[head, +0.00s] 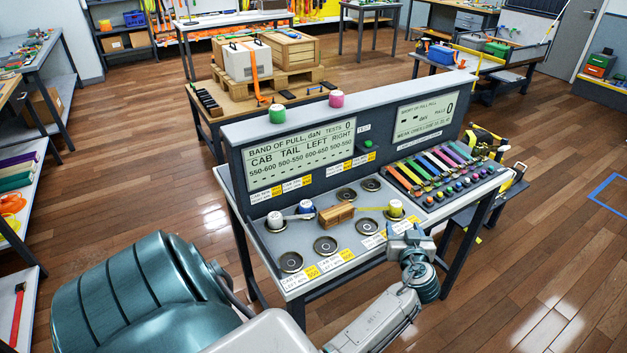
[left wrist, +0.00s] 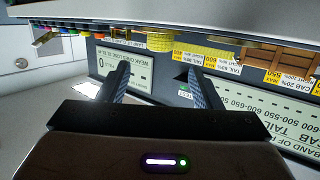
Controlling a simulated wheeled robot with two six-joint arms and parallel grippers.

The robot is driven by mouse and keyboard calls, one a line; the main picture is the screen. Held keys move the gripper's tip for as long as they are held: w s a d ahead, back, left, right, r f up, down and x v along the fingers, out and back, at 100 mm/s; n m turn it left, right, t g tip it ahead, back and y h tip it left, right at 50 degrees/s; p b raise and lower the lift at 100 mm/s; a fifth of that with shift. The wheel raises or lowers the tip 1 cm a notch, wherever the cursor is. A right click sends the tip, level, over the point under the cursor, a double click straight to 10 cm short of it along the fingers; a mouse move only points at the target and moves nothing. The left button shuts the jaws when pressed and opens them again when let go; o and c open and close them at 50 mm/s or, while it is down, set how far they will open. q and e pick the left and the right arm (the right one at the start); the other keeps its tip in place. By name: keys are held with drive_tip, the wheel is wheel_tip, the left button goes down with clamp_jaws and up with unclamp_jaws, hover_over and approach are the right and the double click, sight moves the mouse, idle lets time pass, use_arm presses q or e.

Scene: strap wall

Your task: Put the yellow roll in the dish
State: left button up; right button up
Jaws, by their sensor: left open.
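The yellow roll (head: 396,208), with a white top, stands at the right of the grey bench top, at or over a dark round rim. I cannot tell whether it sits in a dish. A yellow strap (head: 370,209) runs from it to a small wooden block (head: 337,214). Several empty round dishes lie on the bench, one just left of the roll (head: 367,227). My left gripper (head: 408,238) is close in front of the roll, open. My right gripper is not in view.
A white roll (head: 275,220) and a blue-and-white roll (head: 306,208) stand left of the block. A rack of coloured straps (head: 445,170) is right of the yellow roll. An upright display panel (head: 300,155) closes off the bench's back. A green roll (head: 277,114) and a pink one (head: 336,99) sit on it.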

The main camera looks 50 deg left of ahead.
use_arm(q)
drive_tip(key=shift+s+f+m+h, duration=0.1)
drive_tip(key=shift+f+m+h, duration=0.25)
drive_tip(key=shift+h, duration=0.25)
drive_tip(key=s+d+f+m+t+h, duration=0.3)
drive_tip(key=s+d+f+m+h, duration=0.1)
drive_tip(key=d+f+m+h, duration=0.2)
drive_tip(key=s+f+m+g+h, duration=0.15)
drive_tip(key=s+f, duration=0.35)
drive_tip(key=f, duration=0.5)
drive_tip(key=s+f+g+h, duration=0.15)
drive_tip(key=s+f, duration=0.35)
drive_tip(key=f, duration=0.5)
drive_tip(key=s+f+m+g, duration=0.15)
drive_tip(key=s+f, duration=0.35)
drive_tip(key=f, duration=0.5)
drive_tip(key=s+f+g, duration=0.2)
drive_tip(key=s+f, duration=0.4)
drive_tip(key=s, duration=0.5)
drive_tip(key=s+f+g, duration=0.3)
drive_tip(key=s+f, duration=0.3)
drive_tip(key=s, duration=0.6)
drive_tip(key=s+f+g+h, duration=0.1)
drive_tip(key=s+f, duration=0.5)
drive_tip(key=s, duration=0.6)
drive_tip(key=shift+s+a+f+g, duration=0.25)
drive_tip(key=shift+a+f+g, duration=0.15)
drive_tip(key=shift+g, duration=0.35)
